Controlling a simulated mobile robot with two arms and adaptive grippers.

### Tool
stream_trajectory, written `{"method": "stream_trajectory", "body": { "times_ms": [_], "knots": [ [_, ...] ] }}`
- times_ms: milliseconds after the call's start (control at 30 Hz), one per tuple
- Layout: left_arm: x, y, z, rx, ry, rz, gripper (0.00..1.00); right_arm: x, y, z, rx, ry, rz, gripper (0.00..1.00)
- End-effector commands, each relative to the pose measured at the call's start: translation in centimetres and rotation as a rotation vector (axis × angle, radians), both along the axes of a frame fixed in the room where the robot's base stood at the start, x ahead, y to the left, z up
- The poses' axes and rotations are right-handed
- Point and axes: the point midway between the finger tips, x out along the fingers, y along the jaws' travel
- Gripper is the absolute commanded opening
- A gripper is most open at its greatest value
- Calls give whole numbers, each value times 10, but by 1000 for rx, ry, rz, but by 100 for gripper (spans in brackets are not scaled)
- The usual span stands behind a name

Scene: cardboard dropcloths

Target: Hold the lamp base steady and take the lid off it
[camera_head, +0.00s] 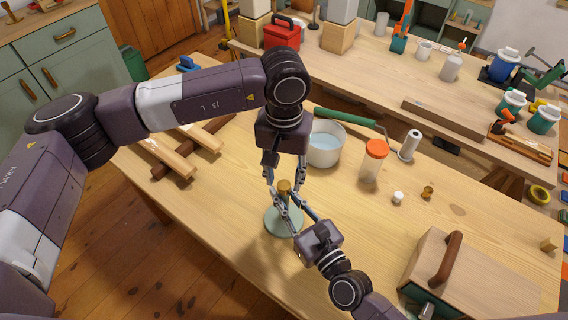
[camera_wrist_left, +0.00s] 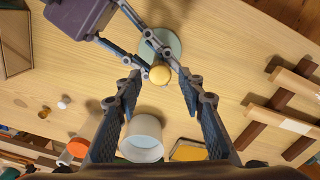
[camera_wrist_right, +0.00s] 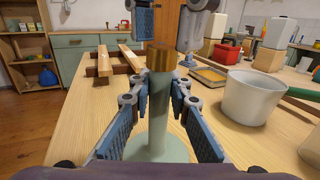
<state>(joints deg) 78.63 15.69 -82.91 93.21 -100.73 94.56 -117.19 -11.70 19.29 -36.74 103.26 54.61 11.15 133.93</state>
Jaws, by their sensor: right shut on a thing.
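The lamp base (camera_head: 284,221) is pale green, a round foot with an upright column, standing on the near table. Its brass lid (camera_head: 284,186) sits on top of the column; it also shows in the left wrist view (camera_wrist_left: 160,75) and the right wrist view (camera_wrist_right: 160,57). My right gripper (camera_wrist_right: 161,100) is shut on the column (camera_wrist_right: 158,125) below the lid. My left gripper (camera_wrist_left: 160,82) points down from above and is open. Its fingers are apart on either side of the lid, with their tips near its height or just above; contact does not show.
A white pot (camera_head: 323,148) stands close behind the lamp base. An orange-lidded jar (camera_head: 374,160), a paper roll (camera_head: 409,145) and small knobs (camera_head: 427,192) are to its right. A wooden box with a handle (camera_head: 470,280) stands front right. Wooden frames (camera_head: 180,152) lie left.

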Motion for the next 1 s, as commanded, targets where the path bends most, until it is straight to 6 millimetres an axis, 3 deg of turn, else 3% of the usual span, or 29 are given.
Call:
{"method": "stream_trajectory", "body": {
  "times_ms": [200,500,833,1000],
  "knots": [
    [0,0,-20,0,1,2,36,0,0,2,2,-3,-1,0],
    [0,0,-22,0,0,2,36,0,0,2,2,-3,-1,0],
    [0,0,-22,0,0,2,1,0,0,1,2,-3,-1,0],
    [0,0,-22,0,0,13,0,0,0,1,2,-3,-1,0]
  ]
}}
